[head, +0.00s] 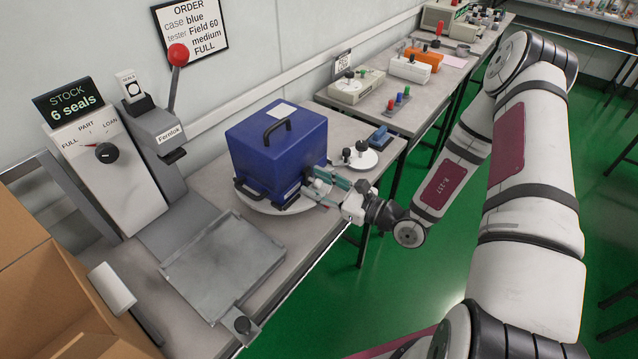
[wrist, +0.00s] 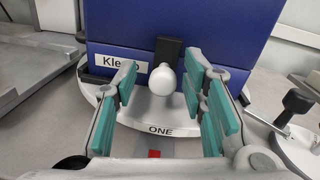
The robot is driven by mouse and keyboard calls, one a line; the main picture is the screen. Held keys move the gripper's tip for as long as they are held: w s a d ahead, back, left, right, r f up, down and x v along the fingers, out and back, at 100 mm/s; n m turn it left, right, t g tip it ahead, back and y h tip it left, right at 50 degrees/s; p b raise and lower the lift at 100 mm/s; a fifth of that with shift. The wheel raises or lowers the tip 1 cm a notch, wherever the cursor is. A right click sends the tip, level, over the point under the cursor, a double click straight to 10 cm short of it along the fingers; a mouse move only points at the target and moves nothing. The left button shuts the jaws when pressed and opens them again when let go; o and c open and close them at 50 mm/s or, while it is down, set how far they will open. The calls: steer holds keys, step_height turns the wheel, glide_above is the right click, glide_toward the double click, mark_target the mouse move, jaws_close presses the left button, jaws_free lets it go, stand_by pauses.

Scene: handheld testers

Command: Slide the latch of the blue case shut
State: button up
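The blue case (head: 255,155) stands upright with its lid down and a dark carry handle on top, on a white round plate (head: 272,207). In the wrist view its blue front (wrist: 225,35) carries a label that is only partly readable. The latch is a dark vertical bar (wrist: 168,50) with a white round knob (wrist: 162,80) at its lower end. My gripper (head: 316,184) is at the right-hand face of the case in the head view. In the wrist view my gripper (wrist: 158,88) is open, its teal pads on either side of the knob with visible gaps.
The plate's rim reads "ONE" in the wrist view. A smaller white disc with black knobs (head: 362,160) lies to the right of the case. A grey metal tray (head: 225,262) and a press with a red-balled lever (head: 178,56) stand to the left. A cardboard box (head: 35,280) is at lower left.

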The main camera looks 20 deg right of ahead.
steer(key=shift+d, duration=0.1)
steer(key=v, duration=1.2)
steer(key=s+a+r+n+g+p, duration=0.1)
steer(key=s+a+r+n+g, duration=0.55)
steer(key=r+n, duration=0.2)
steer(key=s+a+r+n+g+p, duration=0.2)
steer(key=s+a+r+n+g, duration=0.3)
steer(key=r+n+g, duration=0.35)
steer(key=s+d+r+n+t+h+p, duration=0.1)
steer(key=s+d+r+n+t+h, duration=0.1)
steer(key=s+d+r+n+h, duration=0.1)
steer(key=s+d+r+n+t+h+p, duration=0.2)
steer(key=s+r+n+h, duration=0.4)
steer(key=r, duration=0.6)
steer(key=shift+s+d+r+t+h, duration=0.3)
steer(key=shift+s+d+t+h, duration=0.5)
steer(key=shift+h, duration=0.6)
